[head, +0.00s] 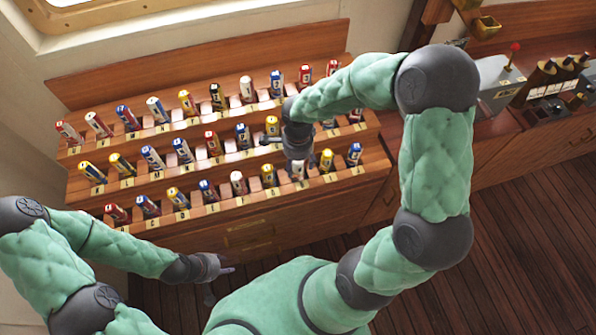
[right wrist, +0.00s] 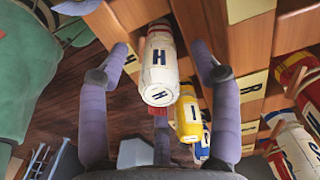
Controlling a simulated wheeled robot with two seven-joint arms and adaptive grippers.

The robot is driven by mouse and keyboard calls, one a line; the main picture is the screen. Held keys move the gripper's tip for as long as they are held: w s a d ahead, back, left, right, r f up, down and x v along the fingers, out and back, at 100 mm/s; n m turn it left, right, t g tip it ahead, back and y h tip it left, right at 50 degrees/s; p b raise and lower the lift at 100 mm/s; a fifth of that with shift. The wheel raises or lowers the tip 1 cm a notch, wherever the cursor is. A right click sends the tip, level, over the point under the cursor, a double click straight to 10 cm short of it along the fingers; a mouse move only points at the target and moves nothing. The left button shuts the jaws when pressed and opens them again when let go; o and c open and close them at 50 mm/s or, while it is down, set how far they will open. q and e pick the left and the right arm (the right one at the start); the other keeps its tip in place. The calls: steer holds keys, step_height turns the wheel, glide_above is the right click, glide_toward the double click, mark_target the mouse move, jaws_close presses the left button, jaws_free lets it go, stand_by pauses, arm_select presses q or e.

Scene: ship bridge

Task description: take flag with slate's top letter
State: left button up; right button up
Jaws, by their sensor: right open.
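A white rolled flag marked H (right wrist: 160,65) stands in the rack's front row, between the spread fingers of my right gripper (right wrist: 162,58). The fingers are open with a gap on each side of it. In the head view this gripper (head: 303,160) hangs over the front row's right part and partly covers the white flag (head: 298,172). My left gripper (head: 213,272) is low in front of the rack, empty, its fingers apart. I cannot make out a slate or its letters in either view.
The stepped wooden rack (head: 235,205) holds three rows of rolled flags with letter tags. A yellow flag marked I (right wrist: 188,118) stands close beside the white one. A console with a red-knobbed lever (head: 513,58) is at the right. Wooden floor (head: 500,250) is clear.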

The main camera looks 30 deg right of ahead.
steer(key=shift+c, duration=0.3)
steer(key=c, duration=1.2)
steer(key=shift+r, duration=0.15)
